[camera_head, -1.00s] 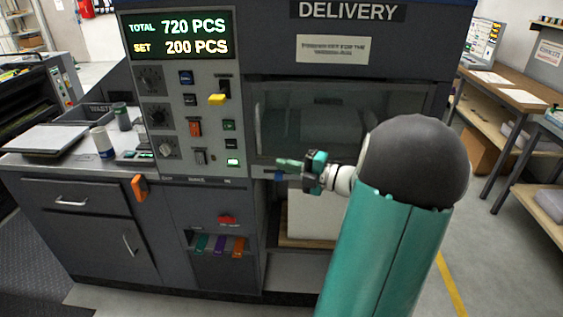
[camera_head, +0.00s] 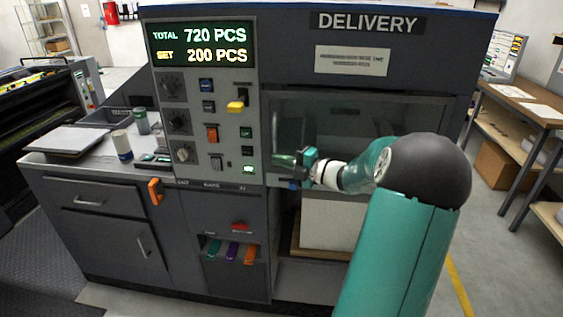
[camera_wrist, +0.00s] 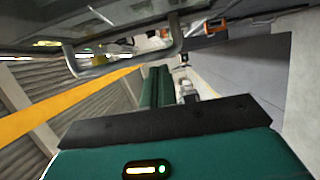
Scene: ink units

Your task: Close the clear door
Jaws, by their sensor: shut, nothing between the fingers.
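The clear door (camera_head: 400,118) is a see-through panel in a dark frame under the DELIVERY sign in the head view. Below its lower part a white stack (camera_head: 335,222) shows in an opening. How far the door is swung or slid is hard to tell. My gripper (camera_head: 279,160) is in front of the door's lower left part, fingers pointing left, shut and empty. In the wrist view the two teal fingers (camera_wrist: 155,86) lie together. A grey bar handle (camera_wrist: 125,67) crosses just beyond or beside them; contact cannot be told.
The control panel (camera_head: 205,125) with knobs and switches stands just left of my gripper. An orange handle (camera_head: 155,191) sticks out lower left. A cup (camera_head: 122,144) stands on the left counter. A table (camera_head: 515,98) is at the right, with open floor before it.

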